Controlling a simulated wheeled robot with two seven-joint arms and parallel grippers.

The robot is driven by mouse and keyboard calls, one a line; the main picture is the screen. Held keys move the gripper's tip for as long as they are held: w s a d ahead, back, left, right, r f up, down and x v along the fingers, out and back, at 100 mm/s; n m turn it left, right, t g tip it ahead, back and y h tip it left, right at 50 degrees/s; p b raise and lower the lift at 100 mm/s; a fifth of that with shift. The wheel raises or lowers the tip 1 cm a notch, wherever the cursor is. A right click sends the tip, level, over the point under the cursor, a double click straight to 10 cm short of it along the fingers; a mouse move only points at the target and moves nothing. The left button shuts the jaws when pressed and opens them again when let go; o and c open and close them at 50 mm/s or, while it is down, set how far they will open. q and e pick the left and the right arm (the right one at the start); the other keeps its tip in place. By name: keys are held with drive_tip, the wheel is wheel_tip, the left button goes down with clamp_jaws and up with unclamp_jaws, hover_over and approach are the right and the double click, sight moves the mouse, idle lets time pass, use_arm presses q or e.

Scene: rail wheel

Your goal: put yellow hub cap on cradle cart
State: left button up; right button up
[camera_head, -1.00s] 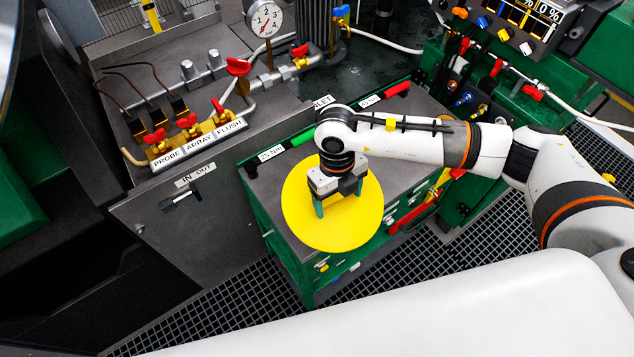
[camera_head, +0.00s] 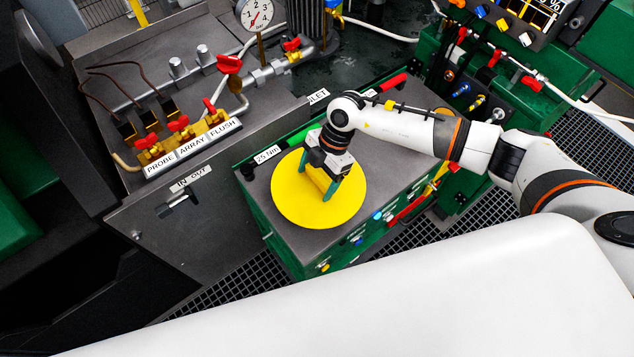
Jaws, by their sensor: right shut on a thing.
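The yellow hub cap (camera_head: 293,203) is a flat round disc with a raised yellow grip in its middle. It is over the grey top of a green drawer cabinet (camera_head: 378,187); I cannot tell whether it touches that top. My right gripper (camera_head: 317,178) reaches down from above with its teal fingers on either side of the raised grip, shut on it. The arm and gripper hide part of the disc's far side. I cannot make out a separate cradle cart in this view. My left gripper is not in view.
A green wrench (camera_head: 304,136) and a red-handled one (camera_head: 393,83) lie along the cabinet's back edge. A valve panel (camera_head: 191,148) with red handles and a pressure gauge (camera_head: 256,14) stand left and behind. Grated floor (camera_head: 207,297) shows in front.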

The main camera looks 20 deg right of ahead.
sight(317, 184)
wheel_tip(317, 184, down, 3)
drive_tip(key=shift+f, duration=0.55)
drive_tip(key=o, duration=1)
drive_tip(key=b+v, duration=0.2)
drive_tip(key=v, duration=1)
drive_tip(key=shift+r, duration=0.1)
drive_tip(key=shift+a, duration=0.15)
